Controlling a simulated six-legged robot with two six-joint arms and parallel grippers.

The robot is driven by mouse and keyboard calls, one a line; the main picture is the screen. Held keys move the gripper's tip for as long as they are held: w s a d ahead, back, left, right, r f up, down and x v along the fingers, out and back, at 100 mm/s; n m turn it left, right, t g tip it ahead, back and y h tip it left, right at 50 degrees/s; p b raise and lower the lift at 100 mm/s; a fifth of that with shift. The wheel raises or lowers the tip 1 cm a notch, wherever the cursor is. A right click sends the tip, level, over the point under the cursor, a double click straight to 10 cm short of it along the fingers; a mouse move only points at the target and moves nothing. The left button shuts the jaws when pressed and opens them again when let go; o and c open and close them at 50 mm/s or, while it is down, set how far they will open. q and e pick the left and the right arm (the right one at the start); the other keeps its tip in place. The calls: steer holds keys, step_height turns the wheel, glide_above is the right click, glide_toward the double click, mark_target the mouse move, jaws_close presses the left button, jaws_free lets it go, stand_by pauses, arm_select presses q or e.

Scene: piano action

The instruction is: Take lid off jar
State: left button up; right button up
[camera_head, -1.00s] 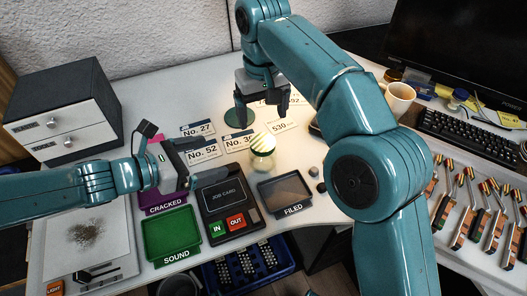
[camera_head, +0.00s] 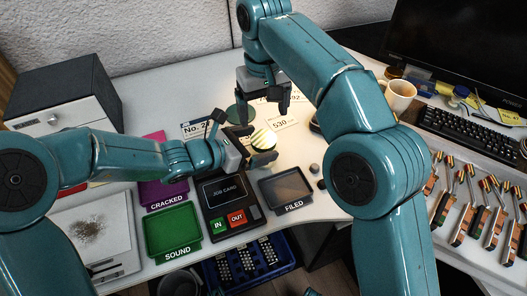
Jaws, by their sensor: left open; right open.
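The jar (camera_head: 262,143) stands on the table in the middle of the head view, with a pale striped lid (camera_head: 263,136) on top. My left gripper (camera_head: 258,143) is open at the jar, with a finger on its near side and another toward its far left. I cannot tell whether the fingers touch the jar. The gripper hides the jar's lower part. My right gripper (camera_head: 265,104) is open and empty, pointing down behind the jar, near a dark green disc.
Number cards (camera_head: 283,124) lie behind the jar. The job card device (camera_head: 226,194), the FILED tray (camera_head: 287,187), the green SOUND tray (camera_head: 172,230) and the purple CRACKED tray (camera_head: 163,184) lie in front. A drawer box (camera_head: 66,95) stands at the left, a cup (camera_head: 399,95) at the right.

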mark_target(264, 139)
arm_select(q)
jaws_close()
arm_select(e)
steer(key=m, duration=3.1)
steer(key=shift+f+m, duration=0.3)
steer(key=shift+f, duration=0.2)
step_height(264, 139, down, 7)
